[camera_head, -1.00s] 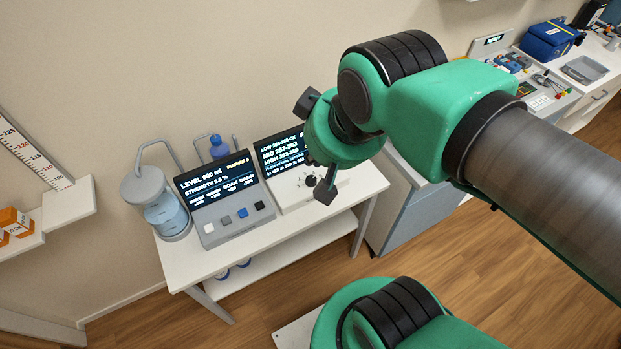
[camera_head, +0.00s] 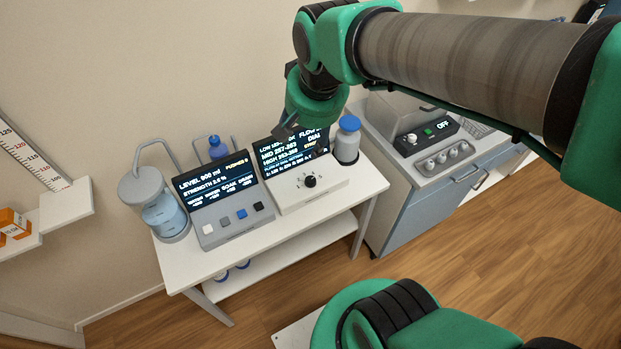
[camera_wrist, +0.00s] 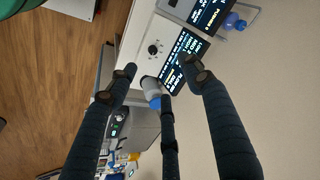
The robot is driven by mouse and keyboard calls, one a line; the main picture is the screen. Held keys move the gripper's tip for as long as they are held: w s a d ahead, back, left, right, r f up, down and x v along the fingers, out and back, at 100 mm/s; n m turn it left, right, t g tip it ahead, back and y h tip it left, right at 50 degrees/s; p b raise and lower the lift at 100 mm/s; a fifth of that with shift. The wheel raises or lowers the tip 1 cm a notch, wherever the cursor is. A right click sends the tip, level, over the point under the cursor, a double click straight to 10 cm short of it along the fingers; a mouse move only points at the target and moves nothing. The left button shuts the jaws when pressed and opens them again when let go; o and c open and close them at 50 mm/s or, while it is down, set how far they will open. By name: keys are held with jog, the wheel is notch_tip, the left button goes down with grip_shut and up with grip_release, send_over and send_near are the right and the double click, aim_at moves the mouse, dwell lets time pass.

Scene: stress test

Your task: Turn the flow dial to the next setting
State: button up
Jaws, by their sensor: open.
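The flow dial is a small black knob (camera_head: 310,181) with tick marks around it. It sits on the white sloped front of a unit with a dark text screen (camera_head: 290,152). In the wrist view the knob (camera_wrist: 152,49) lies beyond the fingertips, uncovered. My gripper (camera_head: 288,108) is in the air above and behind the unit's screen, hiding part of its upper edge. In the wrist view my gripper (camera_wrist: 163,78) has its dark fingers spread, with nothing between them. It is apart from the knob. The exact knob setting is too small to read.
A grey panel with several buttons (camera_head: 233,215) stands left of the dial unit on the white table (camera_head: 300,229). A clear jug (camera_head: 166,215) stands at its left end, and a blue-capped grey bottle (camera_head: 347,143) at its right.

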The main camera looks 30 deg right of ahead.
jog(key=w+d+f+m+g+b, duration=0.15)
jog(key=w+d+f+m, duration=0.35)
jog(key=w+f, duration=0.5)
jog(key=m+g, duration=0.2)
jog(key=m, duration=0.2)
send_over(310, 180)
notch_tip(310, 180, down, 14)
jog(key=shift+r, duration=0.15)
jog(key=shift+d, duration=0.1)
notch_tip(310, 180, down, 14)
jog(key=b, duration=0.3)
jog(key=shift+r, duration=0.1)
jog(key=c, duration=1.2)
